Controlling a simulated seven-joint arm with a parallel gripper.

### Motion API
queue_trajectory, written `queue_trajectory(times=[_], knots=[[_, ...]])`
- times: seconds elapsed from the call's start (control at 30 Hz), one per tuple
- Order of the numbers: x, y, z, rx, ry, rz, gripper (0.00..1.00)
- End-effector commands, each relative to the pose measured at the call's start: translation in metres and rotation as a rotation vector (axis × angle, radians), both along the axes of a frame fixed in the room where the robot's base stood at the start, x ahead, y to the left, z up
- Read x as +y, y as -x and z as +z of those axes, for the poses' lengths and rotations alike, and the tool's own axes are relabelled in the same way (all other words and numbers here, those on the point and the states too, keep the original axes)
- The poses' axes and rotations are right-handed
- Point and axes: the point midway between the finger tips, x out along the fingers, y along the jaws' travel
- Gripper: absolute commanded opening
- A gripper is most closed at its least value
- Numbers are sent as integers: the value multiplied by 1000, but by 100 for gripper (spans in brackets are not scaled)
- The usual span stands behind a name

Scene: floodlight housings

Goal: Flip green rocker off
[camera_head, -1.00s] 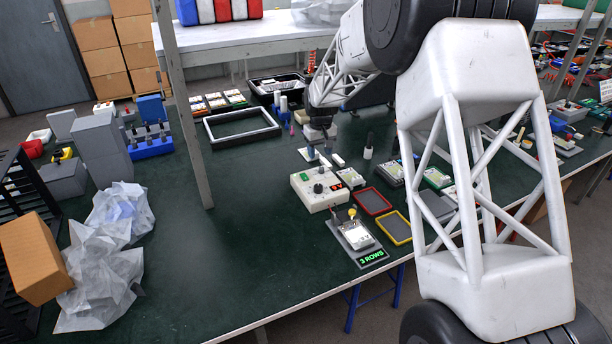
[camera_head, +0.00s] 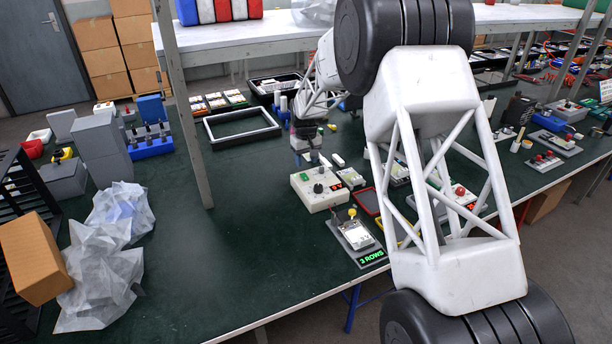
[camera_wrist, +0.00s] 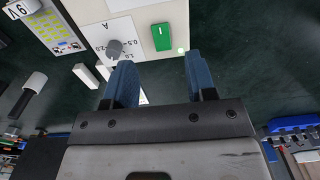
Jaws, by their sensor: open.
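The green rocker (camera_wrist: 161,37) is set in a pale control box (camera_wrist: 128,22), with a white mark near its upper end. A grey knob (camera_wrist: 114,49) on a dial marked A is to its left. In the head view, the control box (camera_head: 327,199) stands on the dark green table, with the rocker (camera_head: 304,177) small at its back left. My gripper (camera_wrist: 159,72) is open and empty, its two blue fingers apart below the rocker in the wrist view. In the head view, my gripper (camera_head: 308,157) is just behind the box, above the table; its exact height is unclear.
A device on a grey base with a green-lit "3 ROWS" sign (camera_head: 372,257) stands in front of the box. A red-rimmed tray (camera_head: 367,201) lies to its right. A black-framed tray (camera_head: 241,128) lies behind left. The table left of the box is clear.

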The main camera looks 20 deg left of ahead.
Motion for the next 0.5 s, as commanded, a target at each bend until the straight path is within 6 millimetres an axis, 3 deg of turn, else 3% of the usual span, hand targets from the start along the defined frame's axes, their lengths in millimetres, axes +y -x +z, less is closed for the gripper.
queue_trajectory(times=[0.5], knots=[[0,0,-57,1,1,0,51]])
